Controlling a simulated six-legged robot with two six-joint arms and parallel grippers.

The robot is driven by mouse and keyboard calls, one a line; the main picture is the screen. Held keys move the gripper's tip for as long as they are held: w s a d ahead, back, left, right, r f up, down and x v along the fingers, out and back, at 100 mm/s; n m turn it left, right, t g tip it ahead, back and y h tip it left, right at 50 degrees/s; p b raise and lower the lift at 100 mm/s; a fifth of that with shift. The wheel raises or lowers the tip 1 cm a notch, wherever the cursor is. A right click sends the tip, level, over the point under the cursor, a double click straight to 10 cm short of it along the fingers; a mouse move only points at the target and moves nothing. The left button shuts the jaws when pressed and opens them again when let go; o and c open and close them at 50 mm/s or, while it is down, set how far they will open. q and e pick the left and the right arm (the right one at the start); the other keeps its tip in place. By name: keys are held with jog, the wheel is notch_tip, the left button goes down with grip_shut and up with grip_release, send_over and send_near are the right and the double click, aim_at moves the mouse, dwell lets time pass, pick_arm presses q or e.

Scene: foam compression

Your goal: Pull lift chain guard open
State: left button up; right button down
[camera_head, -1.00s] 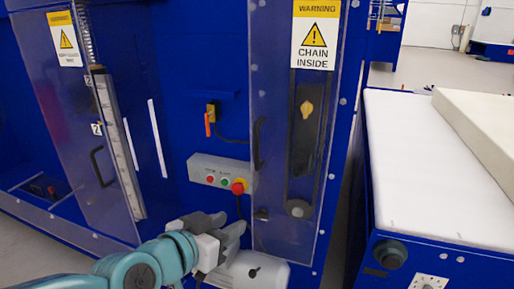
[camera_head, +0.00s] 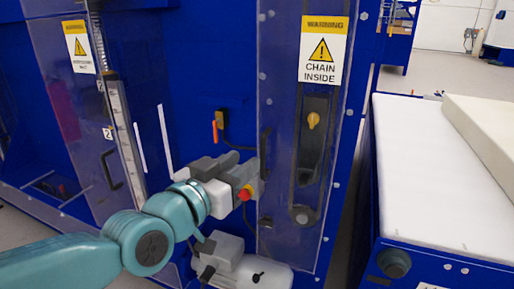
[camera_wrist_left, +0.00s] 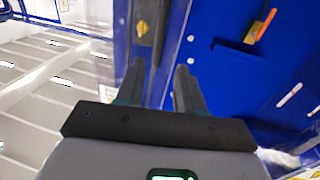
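The lift chain guard (camera_head: 275,215) is a tall clear panel on the blue machine, with a yellow and white "CHAIN INSIDE" warning sign (camera_head: 323,58) at its top. It looks shut. Its black handle (camera_head: 265,142) is on its left edge, with its lower part near or behind my fingers. My left gripper (camera_head: 250,174) is just left of this edge, by the handle. In the left wrist view, my two dark fingers (camera_wrist_left: 160,82) are apart with nothing clearly between them. Whether they touch the handle cannot be told. My right gripper is out of view.
A red button (camera_head: 244,194) shows beside my gripper, which hides most of its control box. A grey motor (camera_head: 245,275) is below. An orange-handled switch (camera_head: 217,128) is above left. A white-topped conveyor (camera_head: 430,180) with a foam block (camera_head: 490,135) is at the right.

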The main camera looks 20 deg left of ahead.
aim_at(261, 150)
pick_arm(q)
jog(key=x, duration=0.3)
jog(key=p+x, duration=0.1)
jog(key=x, duration=0.1)
jog(key=shift+w+d, duration=0.1)
jog(key=shift+d, duration=0.25)
jog(key=shift+w+a, duration=0.1)
jog(key=shift+w, duration=0.3)
grip_shut()
